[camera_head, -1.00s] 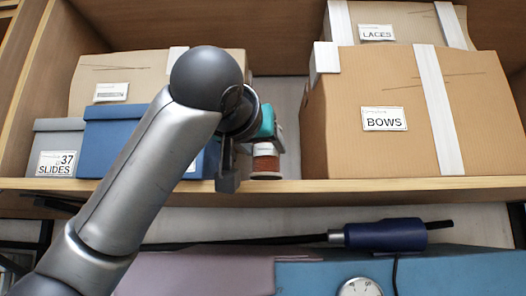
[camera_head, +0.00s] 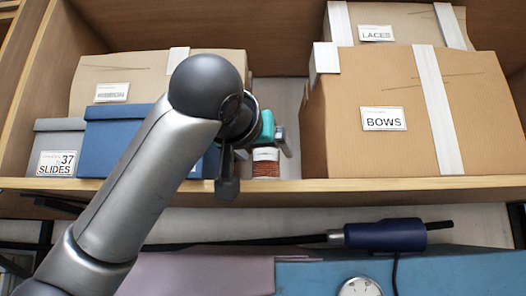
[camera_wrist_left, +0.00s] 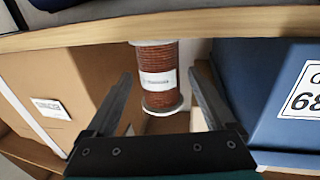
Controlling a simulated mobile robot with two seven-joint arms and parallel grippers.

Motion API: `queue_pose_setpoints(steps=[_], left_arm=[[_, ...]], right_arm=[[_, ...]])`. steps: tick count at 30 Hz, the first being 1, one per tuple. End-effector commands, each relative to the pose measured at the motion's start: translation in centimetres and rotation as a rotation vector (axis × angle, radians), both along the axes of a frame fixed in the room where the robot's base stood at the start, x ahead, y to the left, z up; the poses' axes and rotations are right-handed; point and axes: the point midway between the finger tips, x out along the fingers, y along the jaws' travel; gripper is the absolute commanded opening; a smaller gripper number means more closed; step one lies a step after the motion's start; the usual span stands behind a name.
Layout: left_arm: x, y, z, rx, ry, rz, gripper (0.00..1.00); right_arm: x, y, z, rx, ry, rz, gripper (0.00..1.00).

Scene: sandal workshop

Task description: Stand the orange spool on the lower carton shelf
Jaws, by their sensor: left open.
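The orange spool (camera_head: 266,163), red-brown with a white label, stands upright on the lower carton shelf (camera_head: 330,185), in the gap between the blue box and the BOWS carton. My left gripper (camera_head: 256,158) is open around it, with one finger on each side. In the left wrist view, which is upside down, the spool (camera_wrist_left: 158,68) lies between the two spread fingers (camera_wrist_left: 161,78), with visible gaps on both sides. My right gripper is not in view.
The BOWS carton (camera_head: 385,145) stands right of the spool, with the LACES carton (camera_head: 400,22) behind it. The blue box (camera_head: 117,142) and grey SLIDES box (camera_head: 59,140) stand left. Below the shelf is a blue-handled tool (camera_head: 386,236).

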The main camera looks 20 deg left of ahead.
Motion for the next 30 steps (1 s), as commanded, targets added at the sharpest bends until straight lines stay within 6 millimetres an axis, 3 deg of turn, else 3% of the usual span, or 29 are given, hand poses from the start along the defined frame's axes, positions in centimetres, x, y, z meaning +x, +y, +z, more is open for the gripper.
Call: queue_pose_setpoints(steps=[5, 18, 30], left_arm=[[-0.4, -0.1, 0.4, -0.001, -0.004, -0.002, 0.89], [-10.2, -0.6, 0.1, 0.0, -0.006, -0.002, 0.89], [-12.0, -0.7, 0.3, 0.0, 0.0, 0.0, 0.89]], right_arm=[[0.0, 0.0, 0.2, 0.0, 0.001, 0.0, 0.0], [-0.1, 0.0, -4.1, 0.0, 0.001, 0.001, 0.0], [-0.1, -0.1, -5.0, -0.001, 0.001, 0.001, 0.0]])
